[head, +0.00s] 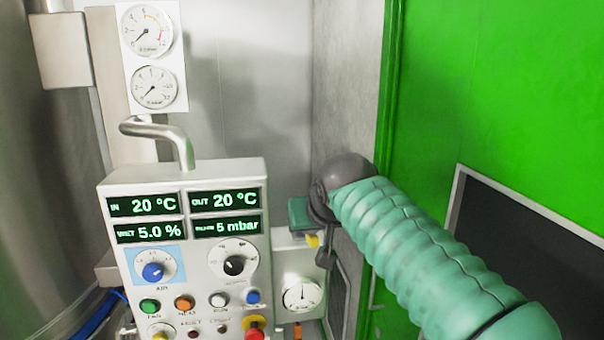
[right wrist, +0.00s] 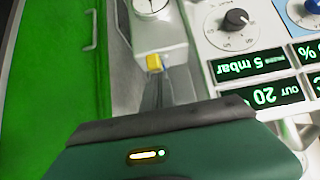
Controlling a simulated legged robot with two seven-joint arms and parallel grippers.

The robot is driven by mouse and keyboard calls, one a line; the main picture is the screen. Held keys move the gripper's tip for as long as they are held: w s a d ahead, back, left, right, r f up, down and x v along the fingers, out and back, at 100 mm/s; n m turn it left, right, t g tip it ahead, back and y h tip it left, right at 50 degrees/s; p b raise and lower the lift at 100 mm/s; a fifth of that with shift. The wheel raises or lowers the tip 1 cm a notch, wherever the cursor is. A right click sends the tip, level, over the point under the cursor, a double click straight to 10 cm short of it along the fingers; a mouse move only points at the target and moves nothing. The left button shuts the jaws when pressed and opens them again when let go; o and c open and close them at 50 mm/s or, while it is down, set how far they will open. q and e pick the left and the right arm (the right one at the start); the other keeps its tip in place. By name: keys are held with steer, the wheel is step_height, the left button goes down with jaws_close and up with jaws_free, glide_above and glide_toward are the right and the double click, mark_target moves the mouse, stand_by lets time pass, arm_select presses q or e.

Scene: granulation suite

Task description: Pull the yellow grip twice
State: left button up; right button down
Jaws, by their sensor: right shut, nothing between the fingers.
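The yellow grip (head: 312,240) is a small yellow piece on the narrow grey-white unit right of the control panel. In the right wrist view the yellow grip (right wrist: 154,62) sits at the edge of that unit, just beyond my fingers. My right gripper (head: 326,258) is at the end of the green arm, beside the yellow grip, which it partly hides in the head view. Its dark fingers (right wrist: 155,88) are together and hold nothing. I cannot tell whether they touch the grip. My left gripper is in neither view.
The control panel (head: 178,199) with displays, knobs and buttons stands close on the left. A round gauge (head: 302,295) is below the grip. Two dials (head: 152,58) hang above the panel. A green door (head: 500,90) with a dark window is at the right.

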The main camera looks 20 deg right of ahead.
steer(key=shift+s+a+f+g, duration=0.1)
steer(key=shift+f+g, duration=0.05)
steer(key=shift+f, duration=0.3)
steer(key=shift+s+f+g, duration=0.1)
steer(key=shift+f+g, duration=0.05)
steer(key=shift+f, duration=0.3)
steer(key=r+p, duration=0.1)
steer(key=w+r+p, duration=0.1)
steer(key=r+p, duration=0.2)
steer(key=r, duration=0.1)
steer(key=shift+w+d+r+p, duration=0.15)
steer(key=shift+d+r+p, duration=0.1)
steer(key=shift+p, duration=0.15)
steer(key=shift+s+a+r+b, duration=0.2)
steer(key=shift+s+r+b, duration=0.15)
steer(key=shift+s, duration=0.2)
steer(key=shift+s+a+r+b, duration=0.15)
steer(key=shift+s+r+b, duration=0.1)
steer(key=shift+s+b, duration=0.25)
steer(key=s+f+v, duration=0.1)
steer(key=v, duration=0.5)
steer(key=shift+s+r+b, duration=0.25)
steer(key=shift+r+b, duration=0.05)
steer(key=shift+r, duration=0.05)
steer(key=shift+a, duration=0.15)
